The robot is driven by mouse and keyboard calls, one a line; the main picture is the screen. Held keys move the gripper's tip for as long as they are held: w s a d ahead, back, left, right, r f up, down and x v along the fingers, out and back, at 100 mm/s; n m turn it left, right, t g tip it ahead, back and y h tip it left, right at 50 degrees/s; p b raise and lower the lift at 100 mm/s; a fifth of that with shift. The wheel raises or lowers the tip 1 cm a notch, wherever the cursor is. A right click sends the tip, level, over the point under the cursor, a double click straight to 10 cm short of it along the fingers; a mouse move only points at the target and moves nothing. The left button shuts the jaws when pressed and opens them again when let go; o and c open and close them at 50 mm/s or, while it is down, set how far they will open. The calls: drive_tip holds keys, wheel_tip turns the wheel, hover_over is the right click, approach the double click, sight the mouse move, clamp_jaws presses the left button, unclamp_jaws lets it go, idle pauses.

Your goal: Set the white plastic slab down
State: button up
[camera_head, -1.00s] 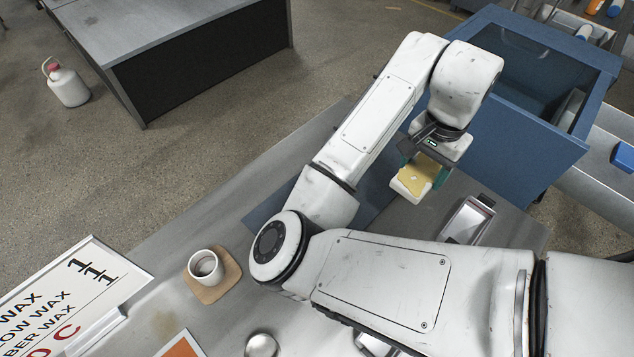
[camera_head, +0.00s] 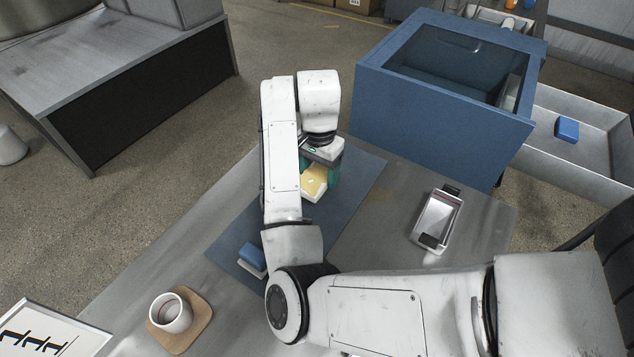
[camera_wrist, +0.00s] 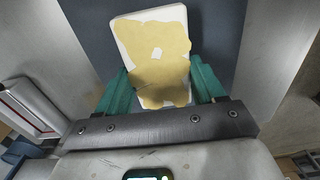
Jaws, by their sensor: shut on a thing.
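The white plastic slab (camera_head: 313,195) has an uneven yellow layer on its upper face, with a small bare white patch in the middle. My gripper (camera_head: 320,173) is shut on it, with a green finger at each side. In the wrist view the slab (camera_wrist: 121,32) reaches out beyond the fingers of my gripper (camera_wrist: 162,92). It is over the dark blue mat (camera_head: 352,190) on the grey table. I cannot tell whether its underside touches the mat.
A blue block on a white base (camera_head: 252,258) lies on the mat's near left part. A metal tray with black handles (camera_head: 438,218) stands to the right. A large blue bin (camera_head: 440,125) is behind. A white cup (camera_head: 170,313) stands on a wooden coaster at front left.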

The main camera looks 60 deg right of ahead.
sight(317, 173)
drive_tip(key=shift+w+f, duration=0.2)
drive_tip(key=shift+f, duration=1.55)
drive_tip(key=shift+f, duration=0.15)
drive_tip(key=o, duration=1.1)
wheel_tip(317, 173, up, 12)
drive_tip(key=p, duration=0.2)
drive_tip(key=shift+p, duration=0.4)
